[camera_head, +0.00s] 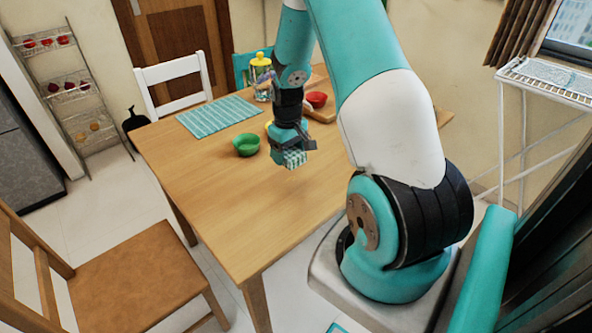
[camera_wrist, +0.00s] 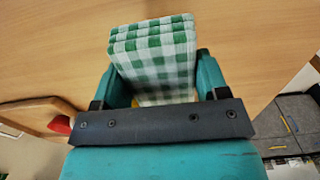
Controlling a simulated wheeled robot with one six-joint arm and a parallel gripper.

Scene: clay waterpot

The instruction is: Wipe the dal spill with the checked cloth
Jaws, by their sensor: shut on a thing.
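My gripper (camera_head: 291,150) is shut on the checked cloth (camera_head: 295,159), a folded green-and-white piece. In the wrist view the cloth (camera_wrist: 155,62) sits between the two teal fingers and sticks out past their tips. The gripper points down over the wooden table (camera_head: 205,190), to the right of a green bowl (camera_head: 246,145). I cannot tell whether the cloth touches the tabletop. A small yellow patch shows just behind the gripper in the head view, mostly hidden; I cannot tell if it is the dal spill.
A teal striped mat (camera_head: 219,115) lies at the table's back left. A yellow-lidded jar (camera_head: 261,72) and a red bowl (camera_head: 316,99) on a wooden board stand at the back. A brown chair (camera_head: 140,275) and a white chair (camera_head: 172,82) flank the table. The table's front is clear.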

